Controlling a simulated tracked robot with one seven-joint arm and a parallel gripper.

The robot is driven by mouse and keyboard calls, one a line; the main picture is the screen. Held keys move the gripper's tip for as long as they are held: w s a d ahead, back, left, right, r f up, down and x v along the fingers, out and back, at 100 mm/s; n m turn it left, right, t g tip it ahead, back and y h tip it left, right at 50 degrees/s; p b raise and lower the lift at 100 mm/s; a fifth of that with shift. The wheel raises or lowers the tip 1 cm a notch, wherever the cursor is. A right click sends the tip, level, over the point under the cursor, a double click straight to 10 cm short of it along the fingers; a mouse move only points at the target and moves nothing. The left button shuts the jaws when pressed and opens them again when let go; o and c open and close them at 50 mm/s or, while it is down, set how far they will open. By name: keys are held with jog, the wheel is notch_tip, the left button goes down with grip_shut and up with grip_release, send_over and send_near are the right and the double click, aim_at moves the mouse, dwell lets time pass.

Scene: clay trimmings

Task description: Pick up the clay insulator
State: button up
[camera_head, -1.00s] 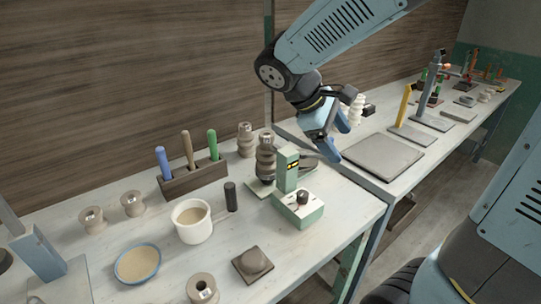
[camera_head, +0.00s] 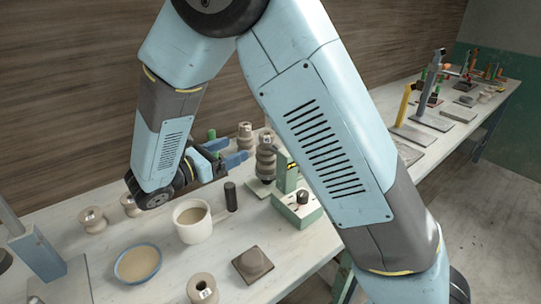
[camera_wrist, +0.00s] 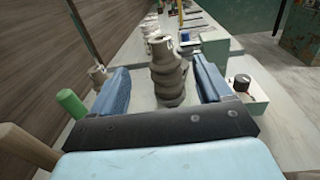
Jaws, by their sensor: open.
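The clay insulator (camera_head: 265,160) is a tall, ribbed grey-beige piece standing upright on the green device's plate. It also shows large in the middle of the wrist view (camera_wrist: 168,75). My gripper (camera_head: 240,153) is open, low and roughly level, with its blue fingertips pointing at the insulator from the left. In the wrist view my gripper (camera_wrist: 160,82) has one finger on each side of the insulator, with gaps visible on both sides. The insulator appears at or just beyond the fingertips, and nothing is held.
A second clay piece (camera_head: 245,137) stands behind the insulator. The green device (camera_head: 298,207) is close on its right. A green handle (camera_wrist: 71,103) is left of my gripper.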

aim_at(260, 139)
jog(key=x, duration=0.7)
jog(key=shift+w+d, duration=0.2)
jog(key=shift+w, duration=0.15)
jog(key=shift+x, duration=2.75)
jog(key=shift+s+d+f, duration=0.1)
jog(key=shift+f, duration=0.1)
grip_shut()
